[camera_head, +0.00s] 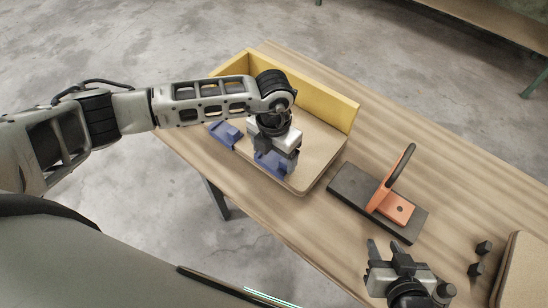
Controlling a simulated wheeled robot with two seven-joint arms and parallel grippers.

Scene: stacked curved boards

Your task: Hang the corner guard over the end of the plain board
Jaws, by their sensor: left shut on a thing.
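A light-coloured board (318,155) with rounded corners lies on the table against a yellow fence. My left gripper (272,157) is above its front edge, shut on a blue corner guard (268,165). That guard is at the board's front edge; the gripper partly hides it, and I cannot tell whether it touches the board. Another blue guard (226,133) is at the board's left edge. My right gripper (385,246) is over the table's near edge, fingers apart and empty.
The yellow fence (335,100) stands behind and left of the board. A dark base (350,187) with an orange bracket (398,209) and upright black loop stands to the right. Small dark blocks (484,247) and another board (528,275) are at lower right. Bare table (440,170) lies behind.

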